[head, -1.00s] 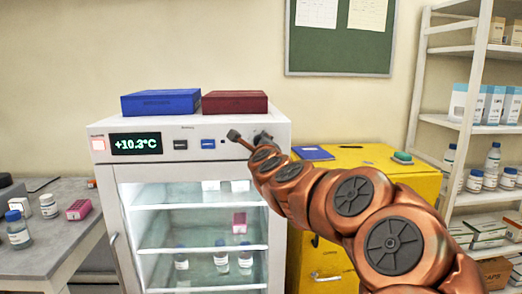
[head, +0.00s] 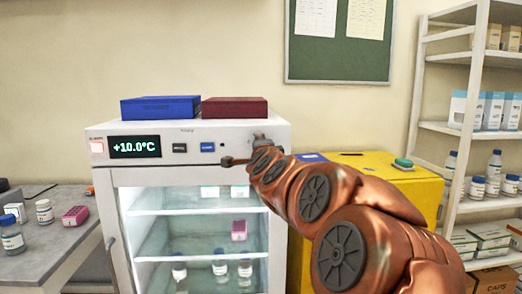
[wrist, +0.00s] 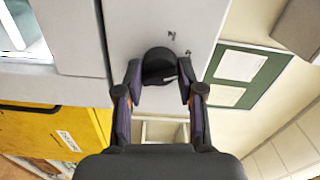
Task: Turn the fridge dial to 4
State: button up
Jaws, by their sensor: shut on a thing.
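The fridge (head: 195,130) is white with a glass door. Its green display (head: 135,147) reads +10.0°C. The dark round dial (wrist: 158,60) is on the front panel, at its right end in the head view, where my arm mostly hides it. My gripper (wrist: 160,76) is shut on the dial, one finger on each side of it. Small marks show on the panel beside the dial in the wrist view, too small to read surely. The dial's pointer and setting cannot be told.
A blue box (head: 160,107) and a dark red box (head: 235,107) lie on the fridge. A yellow cabinet (head: 375,172) stands close at its right, with a shelf rack (head: 470,130) beyond. A grey bench (head: 60,235) with bottles is at the left.

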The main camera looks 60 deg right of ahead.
dwell(0.5)
jog(key=o, duration=1.1)
jog(key=shift+o, duration=0.2)
jog(key=v, duration=1.2)
jog(key=shift+s, duration=0.1)
